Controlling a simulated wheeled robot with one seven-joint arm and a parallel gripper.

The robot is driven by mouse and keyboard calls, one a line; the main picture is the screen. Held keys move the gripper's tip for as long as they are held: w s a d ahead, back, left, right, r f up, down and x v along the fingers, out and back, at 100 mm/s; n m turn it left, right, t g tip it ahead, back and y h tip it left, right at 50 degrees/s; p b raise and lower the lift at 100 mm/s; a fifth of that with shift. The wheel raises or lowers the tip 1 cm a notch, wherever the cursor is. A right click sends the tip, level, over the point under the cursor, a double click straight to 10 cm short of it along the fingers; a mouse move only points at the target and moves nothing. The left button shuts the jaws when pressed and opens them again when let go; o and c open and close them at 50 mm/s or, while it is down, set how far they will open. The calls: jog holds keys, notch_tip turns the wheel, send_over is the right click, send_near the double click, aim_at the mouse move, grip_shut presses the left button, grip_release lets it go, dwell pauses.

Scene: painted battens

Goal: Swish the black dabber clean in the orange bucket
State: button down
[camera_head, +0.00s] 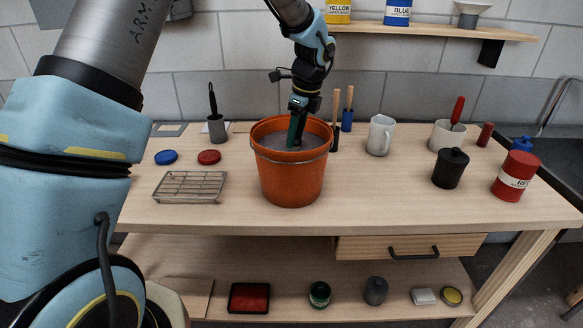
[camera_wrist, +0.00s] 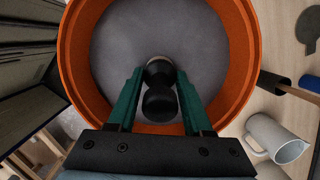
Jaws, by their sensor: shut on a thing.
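The orange bucket (camera_head: 290,178) stands upright on the workbench, with grey liquid inside. It also shows in the wrist view, where its orange rim (camera_wrist: 250,50) rings the grey liquid. My gripper (camera_head: 296,132) points down into the bucket's mouth, its green fingers within the rim. In the wrist view my gripper (camera_wrist: 160,80) is shut on the black dabber (camera_wrist: 158,104), which sits between the two green fingers. The dabber's rounded end faces the camera. Its far end is over or in the liquid; I cannot tell how deep. In the head view the dabber is hidden.
A wire rack (camera_head: 190,186), red lid (camera_head: 209,157) and blue lid (camera_head: 166,157) lie left of the bucket. Wooden-handled tools stand close behind its right side. A white mug (camera_head: 380,136), black jar (camera_head: 450,169) and red tin (camera_head: 515,177) stand to the right. The bench front is clear.

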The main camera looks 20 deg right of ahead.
aim_at(301, 120)
jog(key=shift+s+d+r, duration=0.15)
jog(key=shift+s+r, duration=0.05)
jog(key=shift+r, duration=0.95)
jog(key=shift+s+d+r, duration=0.15)
jog(key=shift+s+r, duration=0.05)
jog(key=shift+r, duration=0.95)
jog(key=shift+s+d+r, duration=0.15)
jog(key=shift+s+r, duration=0.05)
jog(key=shift+r, duration=0.95)
jog(key=shift+r, duration=2.5)
